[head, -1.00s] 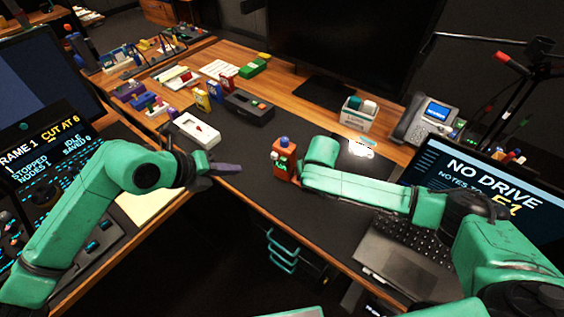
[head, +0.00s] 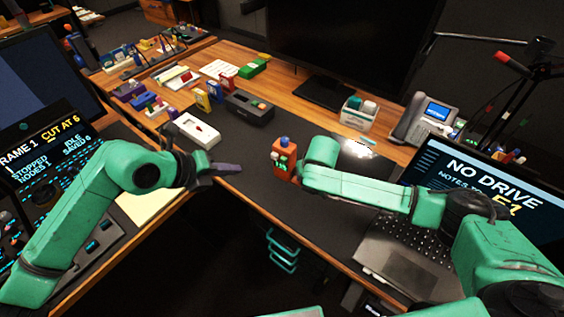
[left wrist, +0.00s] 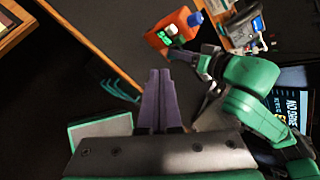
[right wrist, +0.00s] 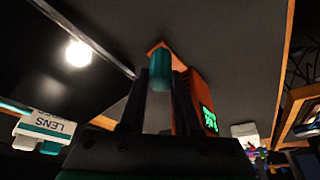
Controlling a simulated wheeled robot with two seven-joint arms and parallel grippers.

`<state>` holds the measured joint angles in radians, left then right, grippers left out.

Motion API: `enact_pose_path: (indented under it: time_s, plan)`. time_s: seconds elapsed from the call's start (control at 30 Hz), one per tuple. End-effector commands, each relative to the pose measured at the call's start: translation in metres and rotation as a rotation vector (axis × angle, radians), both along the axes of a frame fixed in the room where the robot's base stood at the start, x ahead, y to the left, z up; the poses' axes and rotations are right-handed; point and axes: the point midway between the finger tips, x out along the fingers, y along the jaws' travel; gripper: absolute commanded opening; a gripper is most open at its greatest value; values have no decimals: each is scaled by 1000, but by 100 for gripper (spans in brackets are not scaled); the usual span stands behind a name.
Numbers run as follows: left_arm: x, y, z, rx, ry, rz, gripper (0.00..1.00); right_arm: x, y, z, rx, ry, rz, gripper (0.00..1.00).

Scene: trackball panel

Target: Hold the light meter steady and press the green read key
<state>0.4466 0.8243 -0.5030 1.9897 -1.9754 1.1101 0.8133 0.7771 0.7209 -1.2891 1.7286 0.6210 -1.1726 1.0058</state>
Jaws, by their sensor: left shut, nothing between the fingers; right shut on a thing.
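The light meter (head: 284,163) is an orange box with a blue top, upright on the dark desk mat. Its front shows lit green patches; I cannot tell the read key from the display. My right gripper (right wrist: 160,85) is shut on the meter, whose orange body (right wrist: 187,84) and green lit face show between and beside the fingers, with a teal cylinder (right wrist: 160,70) in front. My left gripper (head: 238,169) is shut and empty, left of the meter and apart from it. The left wrist view shows its closed fingertips (left wrist: 160,75) below the meter (left wrist: 172,33).
A white box (head: 195,131) and a dark tray (head: 248,107) lie behind my left gripper. A laptop (head: 405,250), a desk phone (head: 424,120) and a white bin (head: 358,113) stand to the right. The mat between the left gripper and the meter is clear.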

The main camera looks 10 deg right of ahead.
Motion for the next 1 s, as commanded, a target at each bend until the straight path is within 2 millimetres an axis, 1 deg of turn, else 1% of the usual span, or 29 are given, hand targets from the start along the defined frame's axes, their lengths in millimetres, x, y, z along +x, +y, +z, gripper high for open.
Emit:
enact_pose_path:
  time_s: [0.6, 0.67, 0.77, 0.9, 1.0]
  plan:
    - [0, 0, 0, 0, 0, 0, 0, 0, 0, 0, 0, 0, 0, 0]
    - [0, -2, -3, -1, 2, 1, 0, 0, 0, 0, 0, 0, 0, 0]
    - [-2, -11, -23, -3, 8, 4, 0, 0, 0, 0, 0, 0, 0, 0]
    - [-8, -31, -63, -2, 9, 6, 0, 0, 0, 0, 0, 0, 0, 0]
    - [-13, -41, -81, -2, 3, 2, 0, 0, 0, 0, 0, 0, 0, 0]
